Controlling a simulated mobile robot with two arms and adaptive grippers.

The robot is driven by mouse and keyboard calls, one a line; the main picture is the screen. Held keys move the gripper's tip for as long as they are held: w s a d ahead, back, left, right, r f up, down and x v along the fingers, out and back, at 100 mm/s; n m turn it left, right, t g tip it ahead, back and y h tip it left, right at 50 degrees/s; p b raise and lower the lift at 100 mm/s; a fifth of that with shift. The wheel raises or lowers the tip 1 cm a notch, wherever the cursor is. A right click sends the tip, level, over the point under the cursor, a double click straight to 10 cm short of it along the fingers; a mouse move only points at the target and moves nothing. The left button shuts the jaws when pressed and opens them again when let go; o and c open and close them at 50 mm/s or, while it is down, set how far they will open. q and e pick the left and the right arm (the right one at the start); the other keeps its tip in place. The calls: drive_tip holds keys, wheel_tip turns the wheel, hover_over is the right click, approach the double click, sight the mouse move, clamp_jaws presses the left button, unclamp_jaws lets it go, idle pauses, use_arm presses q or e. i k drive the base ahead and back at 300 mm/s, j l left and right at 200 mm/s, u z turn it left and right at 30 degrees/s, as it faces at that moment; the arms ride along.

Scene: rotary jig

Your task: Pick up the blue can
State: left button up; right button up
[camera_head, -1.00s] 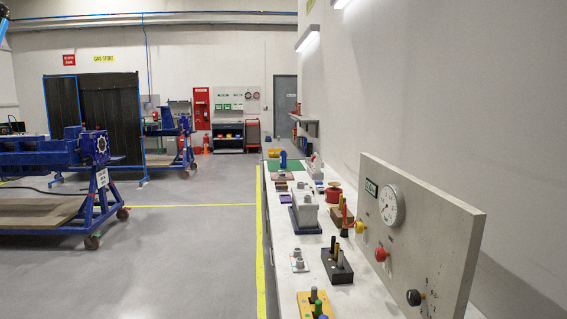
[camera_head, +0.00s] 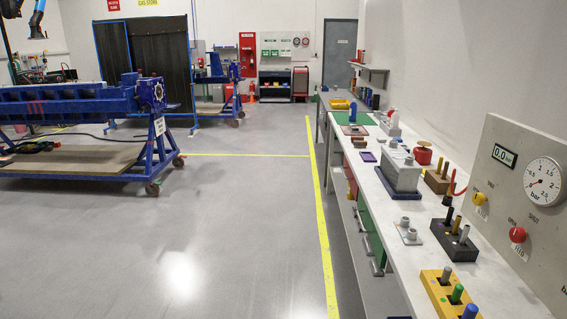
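A small blue upright cylinder (camera_head: 352,112), which looks like the blue can, stands toward the far end of the long workbench (camera_head: 407,248), by a green mat (camera_head: 374,119). It is small at this distance, so I cannot be sure what it is. Neither of my grippers is in view, and nothing is seen being held.
The bench runs along the right wall, with a grey box (camera_head: 400,172), a yellow peg block (camera_head: 437,288), a black peg block (camera_head: 450,238) and a gauge panel (camera_head: 500,150). A blue wheeled frame (camera_head: 150,160) stands left. The floor between (camera_head: 230,220) is clear.

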sight(353, 110)
drive_tip(key=i+j, duration=0.15)
drive_tip(key=i, duration=0.3)
drive_tip(key=i+j+z, duration=0.1)
drive_tip(key=i, duration=0.4)
drive_tip(key=i+j, duration=0.2)
drive_tip(key=i, duration=0.25)
drive_tip(key=i+j, duration=0.2)
drive_tip(key=i, duration=0.25)
drive_tip(key=i+z, duration=0.15)
drive_tip(key=i, duration=2.15)
drive_tip(key=j, duration=0.05)
